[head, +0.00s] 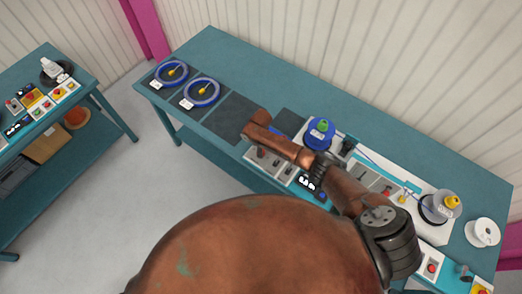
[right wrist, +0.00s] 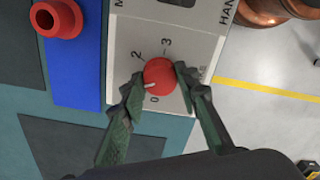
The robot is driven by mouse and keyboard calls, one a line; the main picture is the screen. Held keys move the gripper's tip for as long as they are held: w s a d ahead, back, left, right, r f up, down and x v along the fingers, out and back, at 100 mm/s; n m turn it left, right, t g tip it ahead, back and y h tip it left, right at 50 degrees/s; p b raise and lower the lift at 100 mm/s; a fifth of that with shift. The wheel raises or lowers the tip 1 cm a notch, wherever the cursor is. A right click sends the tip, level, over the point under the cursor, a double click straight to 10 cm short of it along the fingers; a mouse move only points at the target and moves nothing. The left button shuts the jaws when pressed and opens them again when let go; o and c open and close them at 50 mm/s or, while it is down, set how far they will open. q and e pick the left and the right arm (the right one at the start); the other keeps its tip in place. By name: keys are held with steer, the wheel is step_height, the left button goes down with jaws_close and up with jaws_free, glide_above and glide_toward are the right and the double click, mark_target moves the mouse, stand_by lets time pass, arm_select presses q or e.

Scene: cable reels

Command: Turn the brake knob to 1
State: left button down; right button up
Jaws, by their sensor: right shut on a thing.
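The red brake knob (right wrist: 160,73) sits on a pale panel (right wrist: 124,41) marked 0, 2 and 3. The place where a 1 could be is hidden by my left-hand finger. A white pointer mark on the knob points down and to the left, between the 0 and that finger. My right gripper (right wrist: 158,82) has its two green fingers on either side of the knob and is shut on it. In the head view the right arm (head: 296,153) reaches over the panel and hides the knob. My left gripper is not in view.
A blue block with a red ring-shaped part (right wrist: 58,18) stands beside the panel. On the teal bench (head: 235,55) are two blue cable coils (head: 172,73), a blue reel (head: 319,134) and a white spool (head: 483,232). Dark mats lie left of the panel.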

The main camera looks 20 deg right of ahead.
steer(key=shift+a+n, duration=0.1)
steer(key=shift+n, duration=0.3)
steer(key=o, duration=1.2)
steer(key=shift+c, duration=0.2)
step_height(320, 180, up, 12)
steer(key=shift+f, duration=0.1)
stand_by(0.3)
